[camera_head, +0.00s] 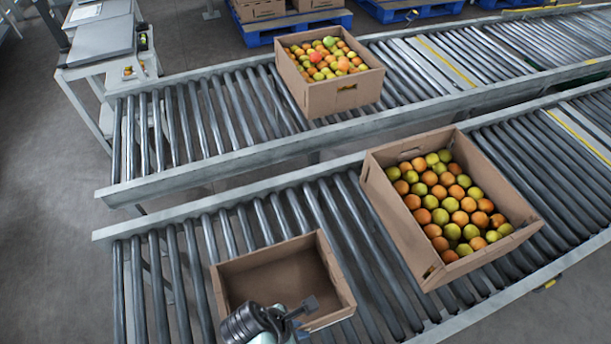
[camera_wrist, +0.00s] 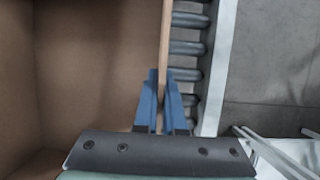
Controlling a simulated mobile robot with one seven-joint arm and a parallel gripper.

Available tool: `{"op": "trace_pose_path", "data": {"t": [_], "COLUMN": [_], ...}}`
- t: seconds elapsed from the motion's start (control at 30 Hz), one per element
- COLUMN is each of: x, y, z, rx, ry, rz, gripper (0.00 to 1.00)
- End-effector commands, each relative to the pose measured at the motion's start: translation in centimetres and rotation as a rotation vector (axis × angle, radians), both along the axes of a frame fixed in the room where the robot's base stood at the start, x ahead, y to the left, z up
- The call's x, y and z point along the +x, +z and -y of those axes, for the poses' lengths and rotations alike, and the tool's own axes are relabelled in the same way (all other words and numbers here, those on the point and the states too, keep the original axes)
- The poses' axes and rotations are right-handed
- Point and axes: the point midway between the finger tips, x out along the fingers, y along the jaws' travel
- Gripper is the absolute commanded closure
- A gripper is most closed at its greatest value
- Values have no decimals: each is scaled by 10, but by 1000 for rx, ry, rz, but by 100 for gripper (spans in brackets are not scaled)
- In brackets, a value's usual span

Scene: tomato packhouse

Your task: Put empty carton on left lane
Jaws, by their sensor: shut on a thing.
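The empty brown carton (camera_head: 334,268) is at the near roller lane (camera_head: 193,275), toward that lane's left end. It is open at the top and upright. My gripper (camera_head: 304,308) is at the carton's near side in the head view. In the wrist view my gripper (camera_wrist: 166,92) has its blue fingers on either side of the carton's thin wall (camera_wrist: 166,40), shut on it. The bare inside of the carton (camera_wrist: 95,70) fills the left of that view. I cannot tell whether the carton's bottom touches the rollers. The far roller lane (camera_head: 205,115) runs behind.
A large carton of fruit (camera_head: 405,235) stands close right of the empty carton on the near lane. Another full carton (camera_head: 345,95) stands on the far lane. The far lane's left end is clear. A table with a grey device (camera_head: 100,42) stands at back left.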

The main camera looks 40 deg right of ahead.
Motion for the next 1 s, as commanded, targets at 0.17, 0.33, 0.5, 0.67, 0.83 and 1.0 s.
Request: {"op": "trace_pose_path", "data": {"t": [0.17, 0.33, 0.5, 0.67, 0.83, 1.0], "x": [1, 0, 1, 1, 1, 0], "y": [-26, -47, -65, -65, -66, -68], "z": [0, 0, 0, 0, 0, 0], "rx": [-1, 0, -1, -1, -1, 0], "ry": [-1, -1, -1, -2, -1, -2], "rz": [3, -1, 3, 4, 3, 1], "gripper": [100, 100, 100, 100, 100, 77]}}
